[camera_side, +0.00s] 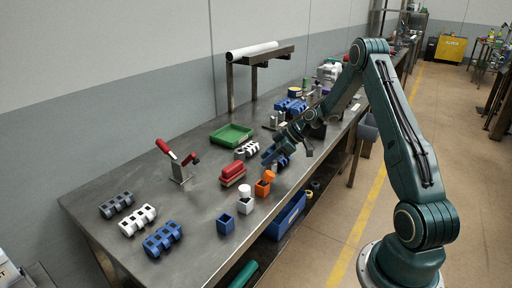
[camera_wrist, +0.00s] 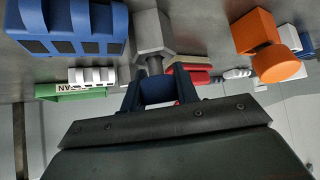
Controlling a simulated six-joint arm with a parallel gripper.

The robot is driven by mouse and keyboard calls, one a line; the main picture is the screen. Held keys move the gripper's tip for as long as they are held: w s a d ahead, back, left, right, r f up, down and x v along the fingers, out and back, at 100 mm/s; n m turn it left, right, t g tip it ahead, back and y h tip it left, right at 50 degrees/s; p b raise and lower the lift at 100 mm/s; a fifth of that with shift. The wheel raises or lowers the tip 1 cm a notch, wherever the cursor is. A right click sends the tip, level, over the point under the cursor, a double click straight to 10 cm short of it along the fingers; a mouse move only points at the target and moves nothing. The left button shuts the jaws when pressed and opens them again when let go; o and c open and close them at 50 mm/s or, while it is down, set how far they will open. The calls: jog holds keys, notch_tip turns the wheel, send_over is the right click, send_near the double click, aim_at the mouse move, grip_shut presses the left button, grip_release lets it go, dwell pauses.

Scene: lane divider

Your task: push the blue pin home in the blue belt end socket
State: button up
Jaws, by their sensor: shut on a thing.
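That block appears at the upper left of the wrist view (camera_wrist: 66,28), beside the grey head. A blue square socket (camera_side: 225,223) stands upright at the bench's front, apart from my gripper. Its top looks dark.
An orange socket (camera_side: 262,188) and a white socket (camera_side: 246,205), each with a round piece on top, stand near the front edge. A white ribbed block (camera_side: 246,150), green tray (camera_side: 231,135), red piece (camera_side: 232,172) and red-handled clamp (camera_side: 178,165) lie behind. More ribbed blocks (camera_side: 162,238) are left.

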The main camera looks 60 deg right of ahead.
jog(key=o, duration=1)
jog(key=shift+o, duration=0.2)
jog(key=shift+s, duration=0.1)
jog(key=v, duration=1.3)
jog(key=shift+s+r, duration=0.2)
jog(key=shift+r, duration=0.05)
jog(key=shift+d, duration=0.15)
